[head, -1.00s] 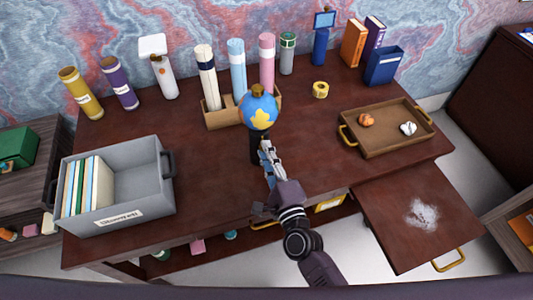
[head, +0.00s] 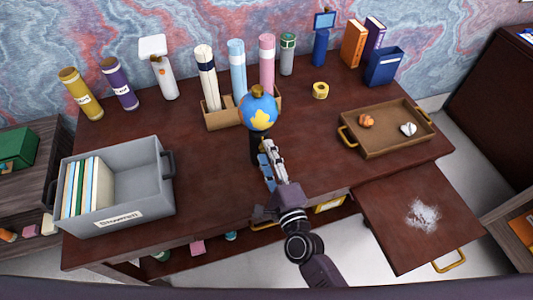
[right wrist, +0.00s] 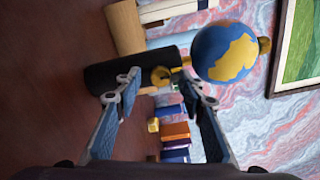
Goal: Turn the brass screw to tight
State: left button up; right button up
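A globe (head: 258,111) with blue sea and a yellow landmass stands on a black base (head: 257,147) near the desk's middle. In the right wrist view the globe (right wrist: 226,52) and its black base (right wrist: 115,76) lie sideways. The brass screw (right wrist: 160,76) sits at the base's side, showing between my fingertips. In the head view I cannot make out the screw. My right gripper (head: 268,160) is beside the base, and its fingers (right wrist: 161,82) are apart, one on each side of the screw in the picture. I cannot tell whether they touch it. My left gripper is not in view.
A wooden holder (head: 222,118) with rolled tubes stands behind the globe. A grey bin (head: 138,188) of files is at the left. A brown tray (head: 390,146) with two small lumps is at the right, above an open drawer (head: 395,220). The desk around the globe is mostly clear.

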jog(key=v, duration=1.1)
jog(key=shift+s, duration=0.25)
